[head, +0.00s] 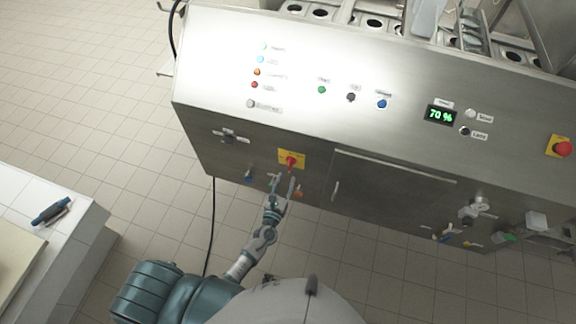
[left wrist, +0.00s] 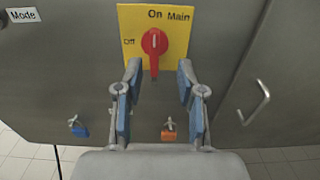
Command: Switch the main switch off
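The main switch is a red rotary knob (left wrist: 154,42) on a yellow plate (left wrist: 176,52) marked "On", "Off" and "Main". Its handle stands upright, in line with "On"; "Off" is to its left. In the head view the red knob (head: 290,161) is on the lower front panel of the machine. My left gripper (head: 283,179) is open just in front of the switch. My right gripper is not seen.
Below the plate are a blue valve (left wrist: 79,130) and an orange valve (left wrist: 169,131). A door handle (left wrist: 256,102) is to the right. The upper panel has several buttons and a "70 %" display (head: 440,116). A red emergency button (head: 562,148) is far right. A white table (head: 80,210) stands left.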

